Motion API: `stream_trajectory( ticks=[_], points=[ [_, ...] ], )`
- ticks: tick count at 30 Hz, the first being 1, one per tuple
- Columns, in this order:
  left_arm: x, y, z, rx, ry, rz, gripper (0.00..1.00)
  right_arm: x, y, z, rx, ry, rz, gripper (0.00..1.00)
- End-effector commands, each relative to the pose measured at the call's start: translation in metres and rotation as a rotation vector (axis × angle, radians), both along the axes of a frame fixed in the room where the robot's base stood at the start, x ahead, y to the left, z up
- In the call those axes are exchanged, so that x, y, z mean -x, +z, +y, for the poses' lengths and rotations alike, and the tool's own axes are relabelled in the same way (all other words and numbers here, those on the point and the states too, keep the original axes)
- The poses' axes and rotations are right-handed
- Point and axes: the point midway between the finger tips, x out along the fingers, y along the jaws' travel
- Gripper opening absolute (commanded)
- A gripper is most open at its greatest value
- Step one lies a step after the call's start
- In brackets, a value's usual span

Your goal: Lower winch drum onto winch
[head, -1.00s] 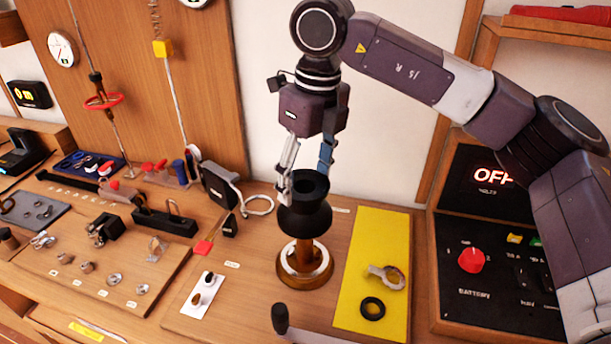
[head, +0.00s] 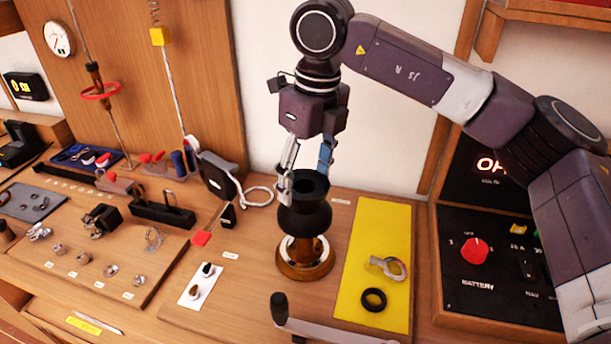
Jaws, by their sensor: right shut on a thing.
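The black winch drum (head: 305,217) is a waisted, spool-shaped piece with an open top, in the middle of the head view. My right gripper (head: 305,178) points down at it and is shut on its upper rim. The drum is upright, around or just over the brown post of the winch (head: 305,259), which stands on a round base with a metal ring. The drum hides the top of the post, so I cannot tell whether it is seated. My left gripper is not in view.
A yellow mat (head: 372,274) to the right holds a metal key-like part (head: 389,267) and a black ring (head: 373,300). A winch handle (head: 327,332) lies in front. A white card (head: 202,284) with two small parts is left. A battery panel (head: 490,264) stands at right.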

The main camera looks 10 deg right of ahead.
Motion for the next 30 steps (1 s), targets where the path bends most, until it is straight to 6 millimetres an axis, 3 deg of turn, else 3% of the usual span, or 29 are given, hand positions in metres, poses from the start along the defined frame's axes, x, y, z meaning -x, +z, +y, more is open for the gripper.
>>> stream_trajectory(
  ticks=[30],
  points=[
    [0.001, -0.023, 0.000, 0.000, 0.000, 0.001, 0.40, 0.000, -0.029, 0.000, -0.002, 0.000, -0.002, 0.27]
  ],
)
